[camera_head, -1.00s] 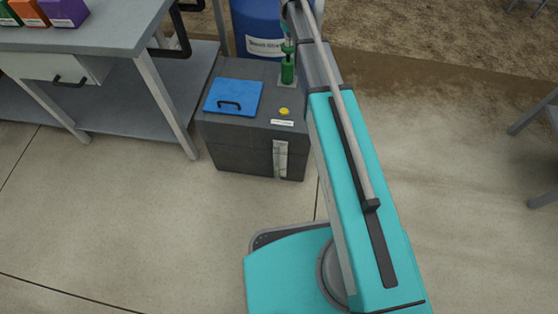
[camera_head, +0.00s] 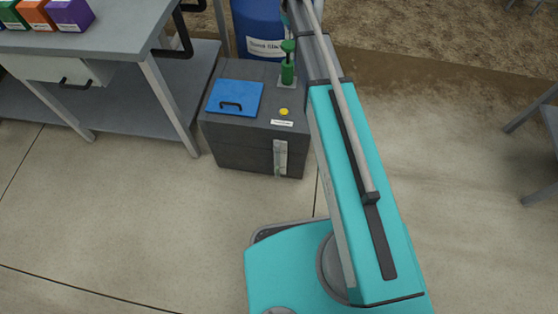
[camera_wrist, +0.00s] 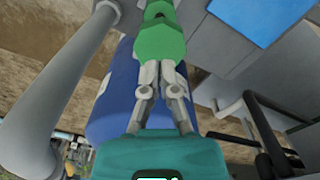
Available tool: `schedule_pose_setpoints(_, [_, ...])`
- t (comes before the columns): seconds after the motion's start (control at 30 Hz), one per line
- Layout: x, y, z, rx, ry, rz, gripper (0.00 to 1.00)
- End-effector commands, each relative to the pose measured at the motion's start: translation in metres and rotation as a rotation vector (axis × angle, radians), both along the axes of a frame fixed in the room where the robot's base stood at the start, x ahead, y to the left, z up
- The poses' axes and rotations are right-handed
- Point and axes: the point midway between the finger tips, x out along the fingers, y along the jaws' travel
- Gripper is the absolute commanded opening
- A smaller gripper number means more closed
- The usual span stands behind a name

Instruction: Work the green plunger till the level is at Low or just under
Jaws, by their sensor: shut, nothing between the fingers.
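The green plunger (camera_head: 288,46) stands upright on the dark grey tank (camera_head: 232,151), its knob above a green body with a thin rod between. In the wrist view the green knob (camera_wrist: 160,42) fills the top middle. My gripper (camera_wrist: 162,68) is shut and empty, its fingertips at the knob's near edge; I cannot tell whether they touch it. In the head view the gripper is mostly hidden behind my arm, just above the knob. A clear level gauge (camera_head: 281,158) is on the tank's front; its level and marks are too small to read.
A blue lid (camera_head: 234,98) with a handle and a yellow cap (camera_head: 284,111) are on the tank top. A blue drum (camera_head: 257,28) stands behind. A grey bench (camera_head: 110,32) with coloured boxes is at the left. The floor in front is clear.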

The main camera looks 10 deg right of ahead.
Motion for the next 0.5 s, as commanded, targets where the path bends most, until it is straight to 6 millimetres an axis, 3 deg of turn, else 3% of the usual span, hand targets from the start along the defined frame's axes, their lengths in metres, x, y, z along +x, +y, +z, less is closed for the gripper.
schedule_pose_setpoints(0.5, [0.0,-0.0001,-0.006,0.0,0.0,0.0,0.0])
